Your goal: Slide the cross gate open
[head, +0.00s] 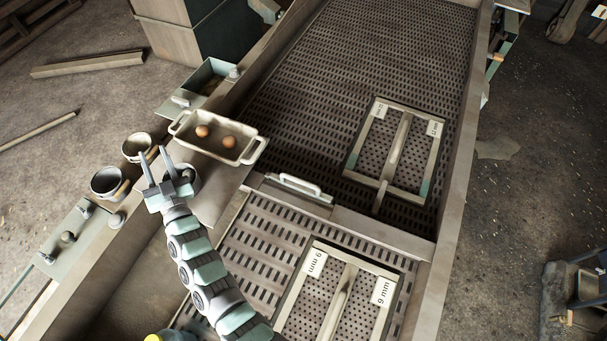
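The cross gate (350,222) appears to be the flat metal bar running across the perforated deck, between its upper and lower sections. A white handle (298,184) stands on a short plate at the bar's left part. My gripper (154,154) is left of the handle and apart from it, near the deck's left side rail. Its two fingers point up in the picture, with a gap between them and nothing held. I cannot tell its height above the rail.
Two round cups (108,181) (137,146) stand left of my gripper. Framed screens lie on the upper deck (427,158) and lower deck (312,326), the lower marked 9 mm.

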